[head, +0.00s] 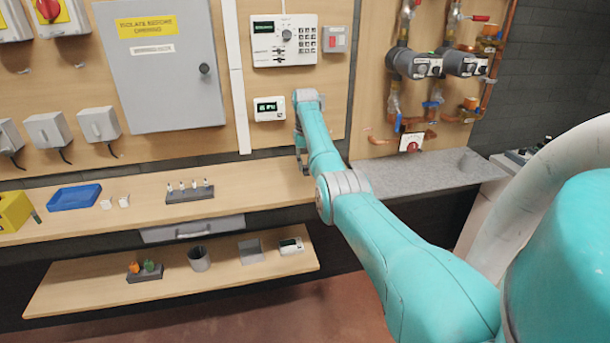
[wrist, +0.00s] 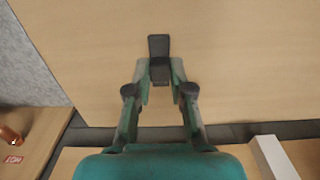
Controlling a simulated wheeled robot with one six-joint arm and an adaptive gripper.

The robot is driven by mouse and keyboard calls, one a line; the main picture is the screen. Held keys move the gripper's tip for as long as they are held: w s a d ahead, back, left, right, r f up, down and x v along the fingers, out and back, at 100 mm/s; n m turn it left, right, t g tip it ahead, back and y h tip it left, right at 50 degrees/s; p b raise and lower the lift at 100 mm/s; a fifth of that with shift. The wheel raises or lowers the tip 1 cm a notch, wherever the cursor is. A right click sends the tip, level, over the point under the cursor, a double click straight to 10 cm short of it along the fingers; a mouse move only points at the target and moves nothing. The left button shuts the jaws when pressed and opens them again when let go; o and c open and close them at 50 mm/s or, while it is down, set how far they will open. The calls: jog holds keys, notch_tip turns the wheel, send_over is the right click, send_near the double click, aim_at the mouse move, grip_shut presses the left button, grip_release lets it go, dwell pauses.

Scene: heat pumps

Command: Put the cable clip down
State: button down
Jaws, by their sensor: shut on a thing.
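My gripper (wrist: 161,78) is shut on a small dark piece, the cable clip (wrist: 159,46), in the wrist view. The clip sticks out beyond the fingertips over the bare wooden bench top (wrist: 240,60). I cannot tell whether the clip touches the wood. In the head view my gripper (head: 301,160) is low over the right part of the bench top (head: 255,185), near the wall, and is partly hidden by my arm. The clip cannot be made out there.
A rack of small upright items (head: 190,191), small white pieces (head: 124,201) and a blue tray (head: 74,197) are on the bench to the left. A grey slab (head: 425,175) adjoins on the right. A thermostat (head: 269,108) hangs on the wall close to my arm. Bench near my gripper is clear.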

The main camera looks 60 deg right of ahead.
aim_at(305, 170)
jog(key=shift+f, duration=2.35)
jog(key=c, duration=1)
grip_release()
jog(key=shift+c, duration=0.2)
notch_tip(305, 170, up, 12)
jog(key=shift+r, duration=0.1)
